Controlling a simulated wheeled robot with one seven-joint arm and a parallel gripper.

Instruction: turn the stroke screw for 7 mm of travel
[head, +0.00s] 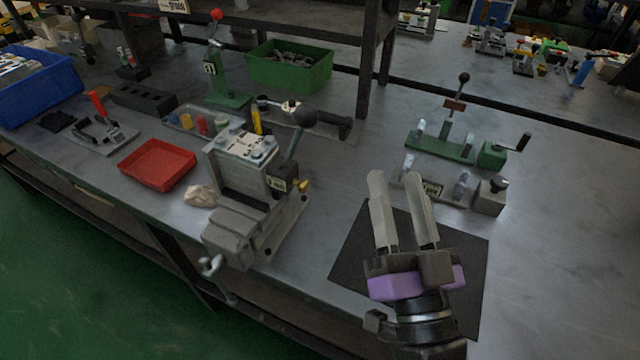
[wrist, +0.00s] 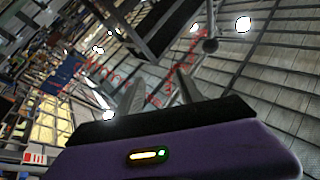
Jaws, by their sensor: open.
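A grey valve block (head: 243,152) is clamped in a grey vise (head: 232,236) left of centre in the head view. A lever with a black ball (head: 305,116) rises at its right side. A small label (head: 278,184) sits on the block's right face, and a small brass-coloured knob (head: 303,185) sticks out beside it. I cannot tell for sure whether this knob is the stroke screw. My gripper (head: 397,180) is open and empty, pointing up to the right of the block and apart from it. In the wrist view my gripper (wrist: 160,85) shows only empty space between its fingers.
A dark mat (head: 347,257) lies below my gripper. A red tray (head: 158,164), a crumpled cloth (head: 201,196) and a green bin (head: 289,65) lie around the block. Green (head: 440,148) and grey (head: 489,196) fixtures stand to the right. A shelf post (head: 375,60) rises behind.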

